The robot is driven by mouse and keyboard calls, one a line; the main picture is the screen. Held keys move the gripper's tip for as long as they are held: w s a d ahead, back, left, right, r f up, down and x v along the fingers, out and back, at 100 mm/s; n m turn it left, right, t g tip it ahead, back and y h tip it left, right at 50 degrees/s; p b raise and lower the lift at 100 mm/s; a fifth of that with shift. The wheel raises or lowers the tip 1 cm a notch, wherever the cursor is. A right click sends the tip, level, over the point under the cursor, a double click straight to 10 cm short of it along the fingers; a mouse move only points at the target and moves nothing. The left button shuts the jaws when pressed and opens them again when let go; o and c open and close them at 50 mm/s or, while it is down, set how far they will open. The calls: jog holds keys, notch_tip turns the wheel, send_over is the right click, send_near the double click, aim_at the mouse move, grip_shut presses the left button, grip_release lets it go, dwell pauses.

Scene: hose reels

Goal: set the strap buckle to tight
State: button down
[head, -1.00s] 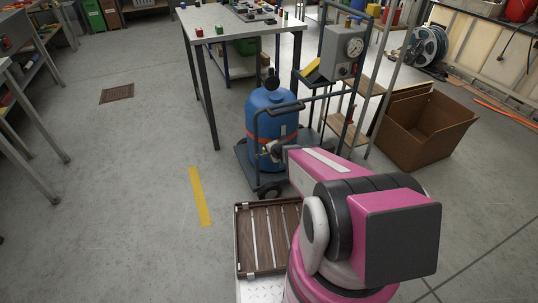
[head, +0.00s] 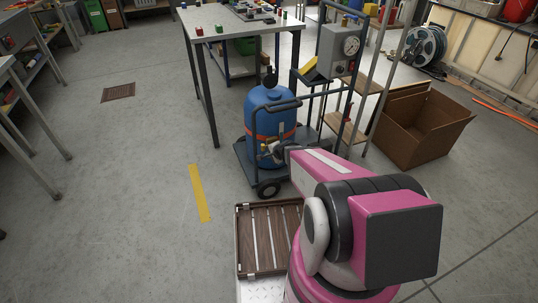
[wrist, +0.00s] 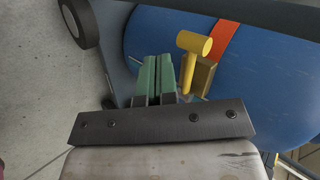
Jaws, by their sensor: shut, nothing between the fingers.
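A blue tank (head: 270,102) stands on a dark cart, with an orange-red strap (head: 289,134) around it. In the wrist view the strap (wrist: 223,42) crosses the blue tank (wrist: 150,32). A yellow T-shaped lever (wrist: 193,46) stands out from an ochre buckle block (wrist: 204,76) beside the strap. My gripper (wrist: 157,60) has green fingers, shut and empty, just left of the lever in the picture. Whether they touch it I cannot tell.
The cart's dark tube handle (head: 279,107) arches in front of the tank, and a wheel (head: 269,189) is low at its front. A slatted brown tray (head: 255,240) lies nearer. A workbench (head: 217,36) stands behind, a cardboard box (head: 415,130) at right. The floor at left is clear.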

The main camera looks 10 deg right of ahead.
jog(key=v, duration=1)
jog(key=shift+s+a, duration=0.15)
jog(key=shift+s, duration=0.25)
jog(key=s+d+r+n+g+h, duration=0.3)
jog(key=s+r+n+g, duration=0.5)
jog(key=n, duration=0.3)
jog(key=shift+d+r+n+h, duration=0.2)
jog(key=shift+r+n+h, duration=0.2)
jog(key=shift+r+h, duration=0.4)
jog(key=shift+s+f, duration=0.15)
